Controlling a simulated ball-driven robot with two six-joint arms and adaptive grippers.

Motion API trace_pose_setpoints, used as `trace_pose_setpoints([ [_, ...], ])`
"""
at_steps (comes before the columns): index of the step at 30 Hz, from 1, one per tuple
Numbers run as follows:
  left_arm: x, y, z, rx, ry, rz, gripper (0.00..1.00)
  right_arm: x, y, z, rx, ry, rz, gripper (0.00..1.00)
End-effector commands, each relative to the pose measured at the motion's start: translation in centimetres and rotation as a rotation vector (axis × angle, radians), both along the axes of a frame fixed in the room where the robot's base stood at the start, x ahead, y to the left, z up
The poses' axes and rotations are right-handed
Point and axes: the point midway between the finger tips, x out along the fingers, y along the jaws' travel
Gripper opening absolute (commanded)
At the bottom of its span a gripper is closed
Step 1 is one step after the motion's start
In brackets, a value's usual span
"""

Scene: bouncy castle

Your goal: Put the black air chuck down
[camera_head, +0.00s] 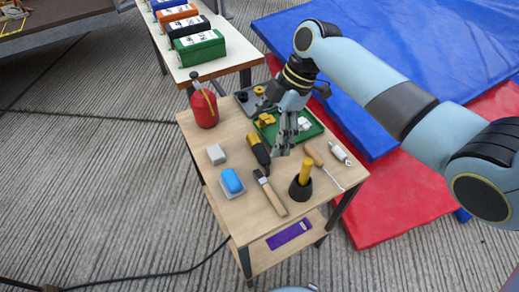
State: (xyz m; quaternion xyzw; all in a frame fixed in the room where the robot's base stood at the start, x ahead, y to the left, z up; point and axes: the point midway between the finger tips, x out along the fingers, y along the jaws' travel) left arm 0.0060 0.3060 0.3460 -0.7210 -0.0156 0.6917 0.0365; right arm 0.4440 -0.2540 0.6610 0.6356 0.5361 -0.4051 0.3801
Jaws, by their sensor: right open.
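My right gripper (283,150) hangs over the work table (226,130), fingers pointing down, open, with nothing visible between them. It is just in front of the green tray (316,130). A small black round piece (242,97) lies on a grey plate at the table's back edge, behind my gripper; it may be the black air chuck, but it is too small to tell. A black and yellow tool (259,150) lies just left of my fingers. My left gripper is out of view.
A red can (204,110), grey block (216,154), blue sponge (232,181), wooden-handled tool (270,192), black cone with yellow stick (301,185), awl (318,160) and white tube (340,154) crowd the table. A bench with colored bags (199,48) stands behind.

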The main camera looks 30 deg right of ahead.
Motion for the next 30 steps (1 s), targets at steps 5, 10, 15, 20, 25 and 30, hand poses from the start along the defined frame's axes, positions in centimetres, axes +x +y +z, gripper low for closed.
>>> trace_pose_setpoints([
  [5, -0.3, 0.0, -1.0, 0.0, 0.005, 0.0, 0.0, -0.1, 0.5, -2.8, 0.0, 0.003, 0.0, 1.0],
  [10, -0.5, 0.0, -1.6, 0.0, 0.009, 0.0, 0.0, 0.2, 1.2, -4.7, 0.0, 0.001, 0.0, 1.0],
  [15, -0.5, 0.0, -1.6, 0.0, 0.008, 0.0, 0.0, 0.2, 1.3, -4.9, -0.002, -0.001, 0.0, 1.0],
  [20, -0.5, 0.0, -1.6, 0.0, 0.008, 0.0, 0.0, 0.2, 1.3, -4.9, -0.001, -0.001, 0.0, 0.93],
  [25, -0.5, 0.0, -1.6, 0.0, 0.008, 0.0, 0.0, 0.2, 1.3, -4.9, -0.001, 0.0, 0.001, 0.71],
  [30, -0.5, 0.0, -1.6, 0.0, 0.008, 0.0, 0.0, 0.2, 1.3, -4.9, -0.001, 0.0, 0.0, 0.49],
])
